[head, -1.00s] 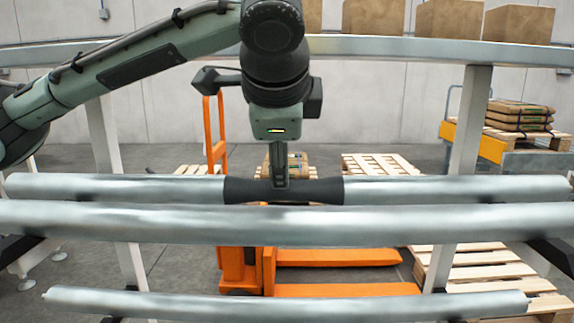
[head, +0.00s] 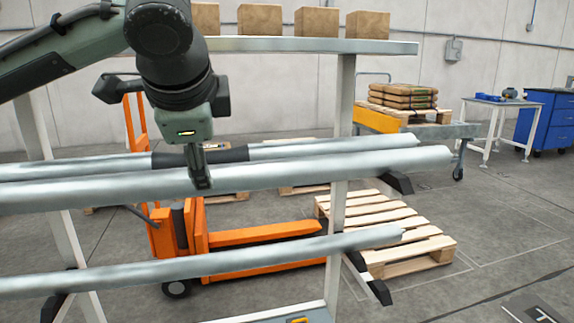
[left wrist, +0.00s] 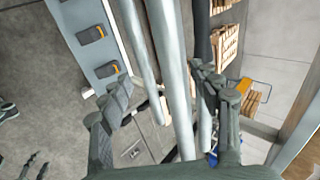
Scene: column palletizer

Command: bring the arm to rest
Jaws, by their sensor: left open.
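My left gripper (head: 200,178) points down at the horizontal steel bars, its tips overlapping the front bar (head: 330,172) in the head view. The bar behind it (head: 325,146) carries a black sleeve (head: 228,155), which shows beside the gripper. In the left wrist view the gripper (left wrist: 165,85) has its two fingers spread wide, and bars (left wrist: 172,70) run past between them. No object is held. Whether a finger touches a bar cannot be told. Dark prongs at that view's lower left corner may be my right gripper (left wrist: 34,168); their state is unclear.
A lower bar (head: 250,262) crosses in front. An orange pallet jack (head: 250,236) and wooden pallets (head: 385,225) stand behind the rack. A shelf beam (head: 310,45) with boxes (head: 260,20) is above. Open floor (head: 500,220) and a blue cabinet (head: 547,120) lie right.

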